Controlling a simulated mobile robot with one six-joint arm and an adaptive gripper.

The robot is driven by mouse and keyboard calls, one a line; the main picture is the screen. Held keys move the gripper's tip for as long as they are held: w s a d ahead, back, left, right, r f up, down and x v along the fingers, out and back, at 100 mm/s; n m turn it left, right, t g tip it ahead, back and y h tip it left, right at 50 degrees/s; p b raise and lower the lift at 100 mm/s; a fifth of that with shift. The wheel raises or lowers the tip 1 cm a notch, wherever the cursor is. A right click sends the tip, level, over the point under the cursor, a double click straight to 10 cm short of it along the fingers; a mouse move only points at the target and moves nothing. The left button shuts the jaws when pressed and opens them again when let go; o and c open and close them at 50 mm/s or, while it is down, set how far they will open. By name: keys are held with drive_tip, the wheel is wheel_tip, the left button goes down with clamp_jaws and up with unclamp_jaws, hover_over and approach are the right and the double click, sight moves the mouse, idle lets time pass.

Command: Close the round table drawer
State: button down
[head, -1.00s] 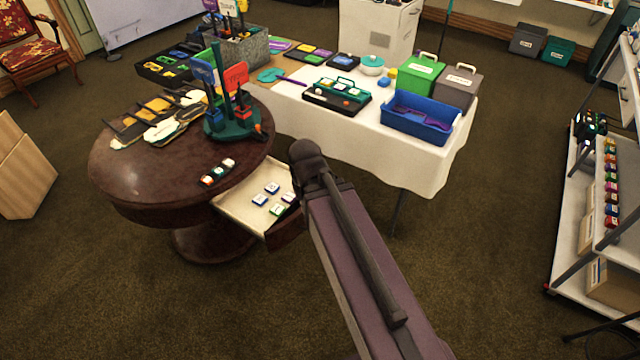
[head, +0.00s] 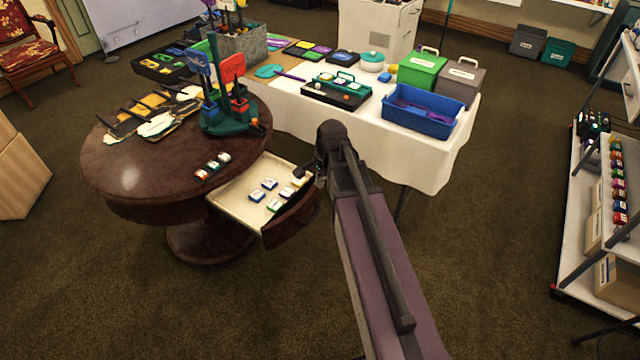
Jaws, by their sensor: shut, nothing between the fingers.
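The round table (head: 130,185) is dark polished wood on a pedestal, at the left of the head view. Its drawer (head: 232,208) is pulled out toward the lower right, with a pale inside and a dark curved front (head: 290,225). Several small labelled blocks (head: 257,196) lie in it. My gripper (head: 308,172) is at the drawer's right front corner, small and dark against it. It is shut with nothing in it. I cannot tell whether it touches the drawer. My arm hides part of the space right of the drawer.
Small blocks (head: 213,165), dark gloves and a green stand (head: 228,122) with signs are on the round table. A white-clothed table (head: 420,165) with a blue bin (head: 420,125) stands behind my arm. A shelf rack (head: 575,235) is at right. The carpet in front is clear.

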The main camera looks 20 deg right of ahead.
drive_tip(key=w+d+f+m+t+y+b, duration=0.1)
drive_tip(key=w+d+f+m+b, duration=0.5)
drive_tip(key=m, duration=0.9)
drive_tip(key=shift+w+d+t, duration=0.6)
drive_tip(key=shift+w+d, duration=1.25)
drive_tip(key=shift+d, duration=0.8)
drive_tip(key=shift+f+b, duration=0.2)
drive_tip(key=shift+b, duration=0.15)
drive_tip(key=w+a+f+b, duration=0.4)
drive_tip(key=w+f+b, duration=0.2)
drive_tip(key=f+b, duration=0.3)
drive_tip(key=shift+a, duration=0.3)
drive_tip(key=shift+w, duration=0.1)
